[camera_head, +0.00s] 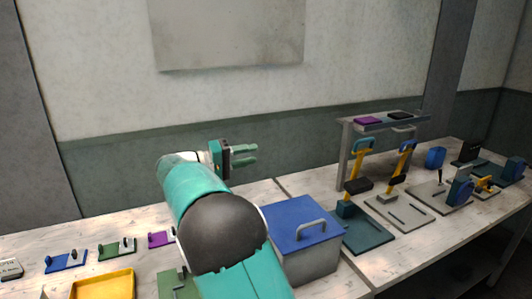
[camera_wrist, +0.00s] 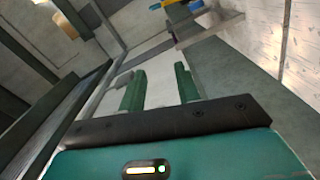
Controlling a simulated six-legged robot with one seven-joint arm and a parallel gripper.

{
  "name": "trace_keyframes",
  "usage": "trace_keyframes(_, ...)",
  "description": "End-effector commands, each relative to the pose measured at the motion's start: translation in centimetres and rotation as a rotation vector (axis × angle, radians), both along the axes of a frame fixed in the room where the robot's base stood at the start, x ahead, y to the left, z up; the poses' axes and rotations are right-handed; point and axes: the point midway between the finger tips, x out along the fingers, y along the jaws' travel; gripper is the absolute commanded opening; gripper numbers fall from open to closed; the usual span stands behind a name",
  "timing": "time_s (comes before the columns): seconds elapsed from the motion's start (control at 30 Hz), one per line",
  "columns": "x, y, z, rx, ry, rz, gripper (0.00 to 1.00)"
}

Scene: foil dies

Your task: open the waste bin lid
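The waste bin (camera_head: 308,262) is a grey box on the bench with a blue lid (camera_head: 300,212). The lid lies shut on top and carries a pale grey handle (camera_head: 311,227) near its front edge. My gripper (camera_head: 246,154) is up above the bench, to the upper left of the bin, pointing right. Its two green fingers are apart with nothing between them. They also show apart in the wrist view (camera_wrist: 158,88). The bin is not clearly visible in the wrist view. My arm covers part of the bin's left side in the head view.
A grey shelf (camera_head: 385,124) holds a purple and a black block. A yellow tray (camera_head: 103,284) and small coloured dies (camera_head: 66,260) lie at left.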

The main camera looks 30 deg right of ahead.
Motion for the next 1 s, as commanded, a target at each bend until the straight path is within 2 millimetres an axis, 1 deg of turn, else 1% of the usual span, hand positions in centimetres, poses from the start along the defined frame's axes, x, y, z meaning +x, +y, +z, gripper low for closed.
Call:
trace_keyframes(0.03, 0.1, 1.0, -0.1, 0.0, 0.001, 0.003, 0.33)
trace_keyframes(0.1, 0.2, 2.0, -0.1, 0.001, 0.002, 0.002, 0.33)
trace_keyframes(0.2, 0.2, 2.9, -0.1, 0.001, 0.002, 0.001, 0.33)
trace_keyframes(0.3, 0.2, 3.3, -0.1, 0.0, 0.002, 0.0, 0.33)
trace_keyframes(0.53, 0.2, 3.4, -0.1, 0.0, 0.002, 0.0, 0.33)
trace_keyframes(0.7, 0.2, 3.3, -0.1, 0.001, 0.002, -0.001, 0.0)
trace_keyframes(0.77, 0.0, 3.0, -0.2, 0.013, 0.006, -0.005, 0.0)
trace_keyframes(0.87, -1.4, 1.5, -1.1, 0.091, 0.029, -0.033, 0.0)
trace_keyframes(0.97, -4.5, -1.0, -3.3, 0.256, 0.072, -0.084, 0.0)
trace_keyframes(1.0, -6.2, -1.9, -4.5, 0.343, 0.09, -0.108, 0.0)
